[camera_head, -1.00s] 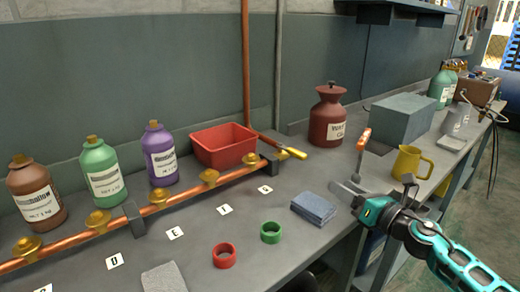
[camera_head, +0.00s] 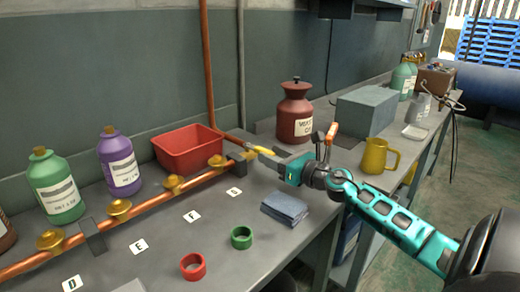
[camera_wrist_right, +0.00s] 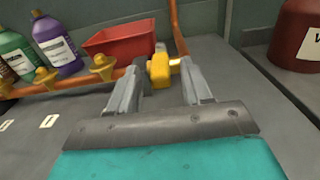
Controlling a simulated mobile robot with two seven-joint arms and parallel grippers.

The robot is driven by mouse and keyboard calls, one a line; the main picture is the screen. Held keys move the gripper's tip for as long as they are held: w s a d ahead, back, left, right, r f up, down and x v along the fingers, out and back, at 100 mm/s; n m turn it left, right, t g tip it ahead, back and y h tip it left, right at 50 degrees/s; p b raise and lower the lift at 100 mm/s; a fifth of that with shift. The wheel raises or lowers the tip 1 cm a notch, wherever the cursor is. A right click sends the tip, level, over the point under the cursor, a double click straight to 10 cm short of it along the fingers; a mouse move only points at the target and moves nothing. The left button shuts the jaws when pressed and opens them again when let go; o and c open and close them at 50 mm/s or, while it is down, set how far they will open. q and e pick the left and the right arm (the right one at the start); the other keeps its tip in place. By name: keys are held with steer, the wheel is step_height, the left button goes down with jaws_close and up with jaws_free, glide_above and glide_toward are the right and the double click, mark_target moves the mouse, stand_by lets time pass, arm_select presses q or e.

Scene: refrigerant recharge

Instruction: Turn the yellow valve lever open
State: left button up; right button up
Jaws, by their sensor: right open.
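The yellow valve lever (camera_head: 264,150) sits at the right end of the copper pipe (camera_head: 158,198), behind the bench's label row. In the right wrist view the lever (camera_wrist_right: 160,69) shows as a yellow block between the two finger tips. My right gripper (camera_head: 272,158) reaches in from the right with its fingers at the lever. In the wrist view its jaws (camera_wrist_right: 161,78) are open, one finger on each side of the lever; contact cannot be made out. My left gripper is not in view.
A red bin (camera_head: 187,149) stands just behind the pipe, left of the lever. A dark red jar (camera_head: 295,112) stands behind my gripper. A blue cloth stack (camera_head: 285,208), a green ring (camera_head: 241,237) and a red ring (camera_head: 193,266) lie in front. A yellow mug (camera_head: 375,156) is at right.

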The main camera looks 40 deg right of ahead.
mark_target(260, 148)
steer(key=shift+w+a, duration=0.2)
steer(key=shift+w, duration=2.4)
jaws_close()
